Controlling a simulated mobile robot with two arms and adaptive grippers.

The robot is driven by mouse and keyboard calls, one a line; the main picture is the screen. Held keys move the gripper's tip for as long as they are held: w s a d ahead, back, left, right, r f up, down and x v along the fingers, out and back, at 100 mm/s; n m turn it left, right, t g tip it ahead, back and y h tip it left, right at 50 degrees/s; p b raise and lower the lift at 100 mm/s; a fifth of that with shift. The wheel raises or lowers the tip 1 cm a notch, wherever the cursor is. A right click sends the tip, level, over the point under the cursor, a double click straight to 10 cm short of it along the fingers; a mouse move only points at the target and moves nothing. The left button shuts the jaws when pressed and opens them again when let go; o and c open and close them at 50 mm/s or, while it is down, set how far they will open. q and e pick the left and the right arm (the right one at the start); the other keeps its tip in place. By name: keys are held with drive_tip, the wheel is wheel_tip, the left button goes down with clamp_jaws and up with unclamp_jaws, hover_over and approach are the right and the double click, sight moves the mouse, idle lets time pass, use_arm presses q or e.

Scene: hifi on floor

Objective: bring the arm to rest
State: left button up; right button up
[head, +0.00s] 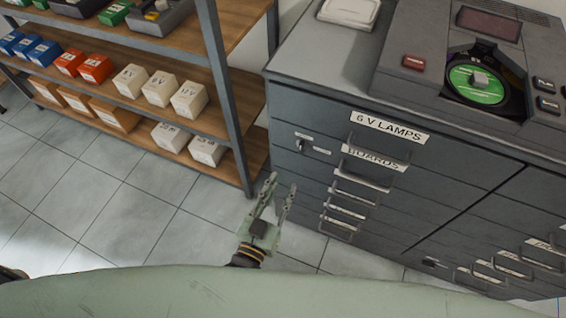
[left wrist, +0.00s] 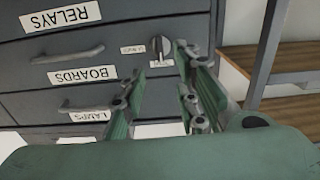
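My left gripper (head: 279,188) is pale green and stands over the tiled floor, just left of the grey drawer cabinet (head: 300,112) in the head view. Its two fingers are apart with nothing between them. In the left wrist view its fingers (left wrist: 160,68) are also spread and empty, with the cabinet front (left wrist: 115,22) beyond them. I cannot tell how far the fingertips are from the cabinet. My right gripper is in neither view.
A shelf rack (head: 236,100) with several small boxes stands at the left. A device with a green disc (head: 476,85) sits on the cabinet. Drawer handles (head: 375,153) stick out from its front. Tiled floor (head: 100,200) is clear in front of the rack.

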use_arm(q)
drive_tip(key=s+a+f+g+y, duration=0.1)
drive_tip(key=s+a+f+g, duration=0.25)
drive_tip(key=f, duration=0.55)
drive_tip(key=s+a+f+g+y, duration=0.15)
drive_tip(key=s+f, duration=0.25)
drive_tip(key=f, duration=0.5)
drive_tip(key=s+a+f+g, duration=0.3)
drive_tip(key=f, duration=0.7)
drive_tip(key=s+a+f+g+y, duration=0.1)
drive_tip(key=s+a+f+g, duration=0.1)
drive_tip(key=s+a+f, duration=0.2)
drive_tip(key=s+a+f+g+y, duration=0.1)
drive_tip(key=s+a+f+g, duration=0.2)
drive_tip(key=s, duration=0.8)
drive_tip(key=s+a+f+n+g+y, duration=0.1)
drive_tip(key=s+a+f+g, duration=0.2)
drive_tip(key=s+f, duration=0.3)
drive_tip(key=shift+s+a+f, duration=0.25)
drive_tip(key=shift+s+a, duration=0.65)
drive_tip(key=shift+s, duration=0.05)
drive_tip(key=shift+w, duration=0.1)
